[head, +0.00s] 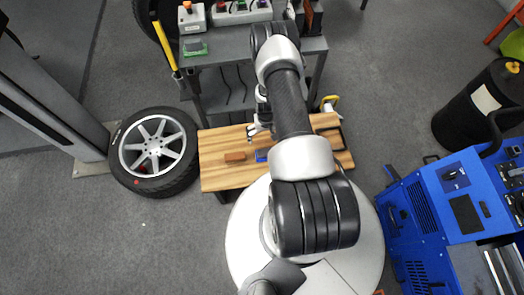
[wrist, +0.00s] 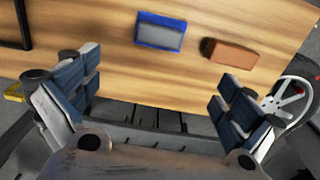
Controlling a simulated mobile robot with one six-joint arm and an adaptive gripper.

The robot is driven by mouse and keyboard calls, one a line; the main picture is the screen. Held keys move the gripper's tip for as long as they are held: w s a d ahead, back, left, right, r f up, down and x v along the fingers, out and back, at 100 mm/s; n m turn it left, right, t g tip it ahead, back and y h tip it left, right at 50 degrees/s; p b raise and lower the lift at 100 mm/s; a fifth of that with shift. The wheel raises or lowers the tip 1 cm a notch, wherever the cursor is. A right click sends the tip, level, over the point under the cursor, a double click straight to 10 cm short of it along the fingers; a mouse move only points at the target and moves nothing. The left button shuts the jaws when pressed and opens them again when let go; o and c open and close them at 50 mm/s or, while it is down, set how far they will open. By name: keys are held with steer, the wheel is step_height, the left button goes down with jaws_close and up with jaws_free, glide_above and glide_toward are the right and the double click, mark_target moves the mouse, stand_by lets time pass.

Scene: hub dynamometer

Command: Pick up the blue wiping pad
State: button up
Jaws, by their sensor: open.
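The blue wiping pad (wrist: 161,32) lies on the wooden bench top (wrist: 115,75) in the wrist view, with a grey upper face and blue edges. In the head view only a small part of the blue pad (head: 262,155) shows beside my arm. My gripper (wrist: 162,100) is open, its two fingers wide apart at the left and right of the wrist view. The pad lies beyond the fingertips, between their lines, and nothing is held. In the head view my gripper (head: 256,132) is small and partly hidden by my arm.
A brown block (wrist: 230,52) lies right of the pad in the wrist view; it also shows in the head view (head: 235,157). A dark frame (wrist: 15,25) is at the left. A wheel (head: 154,152) stands left of the bench, and a grey cart (head: 225,50) behind it.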

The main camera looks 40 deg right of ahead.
mark_target(266, 154)
step_height(266, 154, down, 11)
steer(key=b, duration=0.3)
steer(key=shift+s, duration=0.1)
steer(key=f+b, duration=0.2)
steer(key=f, duration=0.3)
steer(key=shift+s+a+f+b, duration=0.1)
steer(key=shift+s+a+b, duration=0.1)
steer(key=shift+s+b, duration=0.2)
steer(key=shift+s+a, duration=0.1)
steer(key=c, duration=1.3)
